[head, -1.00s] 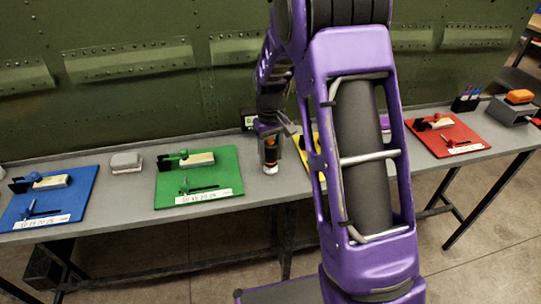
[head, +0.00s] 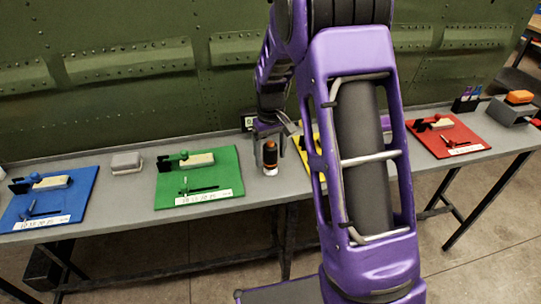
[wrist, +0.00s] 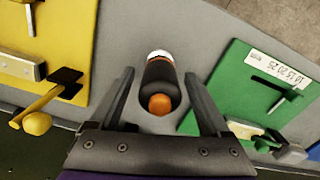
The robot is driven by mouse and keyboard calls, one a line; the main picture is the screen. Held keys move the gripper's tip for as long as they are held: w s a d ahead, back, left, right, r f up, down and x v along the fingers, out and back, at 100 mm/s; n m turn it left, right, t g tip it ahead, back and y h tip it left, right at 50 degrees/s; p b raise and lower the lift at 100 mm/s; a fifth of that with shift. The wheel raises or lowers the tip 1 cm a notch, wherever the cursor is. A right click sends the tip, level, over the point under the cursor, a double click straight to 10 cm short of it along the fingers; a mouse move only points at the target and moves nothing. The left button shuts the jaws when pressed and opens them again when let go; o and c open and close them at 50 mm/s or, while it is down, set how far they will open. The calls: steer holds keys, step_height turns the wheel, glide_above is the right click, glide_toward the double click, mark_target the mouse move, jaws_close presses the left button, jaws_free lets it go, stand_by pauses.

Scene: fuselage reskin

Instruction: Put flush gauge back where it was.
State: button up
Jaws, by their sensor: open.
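A black cylinder with an orange top and a white base (head: 270,158) stands upright on the grey bench, between the green and yellow boards. It may be the flush gauge; no label on it can be read. My gripper (head: 269,132) is open at the cylinder, on its far side in the head view. In the wrist view, the cylinder (wrist: 160,80) lies between the spread fingers of my gripper (wrist: 161,84), with a gap on each side. The orange end faces the wrist camera.
The grey bench (head: 130,194) carries a blue board (head: 75,187), green board (head: 224,166), yellow board (head: 307,157) and red board (head: 478,135) with tools. A grey block (head: 127,162) lies between blue and green. A green riveted panel (head: 110,95) rises behind.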

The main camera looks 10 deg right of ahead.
step_height(320, 180, up, 11)
steer(key=shift+r+p, duration=0.15)
steer(key=shift+p, duration=0.25)
steer(key=shift+a, duration=0.1)
